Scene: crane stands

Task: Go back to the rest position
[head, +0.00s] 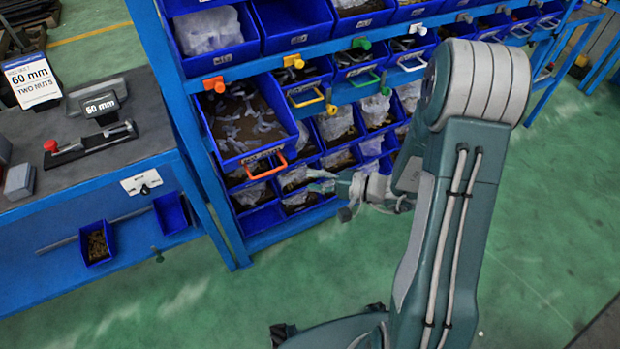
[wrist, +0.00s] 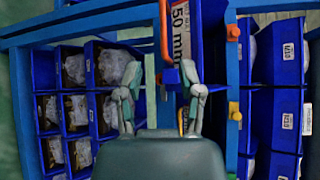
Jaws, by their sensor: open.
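My gripper (head: 324,184) is in front of the blue bin rack in the head view, at the end of my bent arm. In the wrist view its two fingers (wrist: 160,84) are spread apart, and nothing is held. A blue bin (head: 293,131) with an orange handle (head: 267,163) sticks out of the rack to the upper left of my gripper. In the wrist view an orange handle (wrist: 164,32) and a "50 mm" label (wrist: 181,36) lie just beyond the fingers. I cannot tell whether a finger touches the handle.
The blue rack (head: 216,184) holds several rows of bins. A workbench (head: 150,128) at the left bears a fixture and a "60 mm two nuts" sign (head: 32,80). Green floor (head: 215,290) is clear in front.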

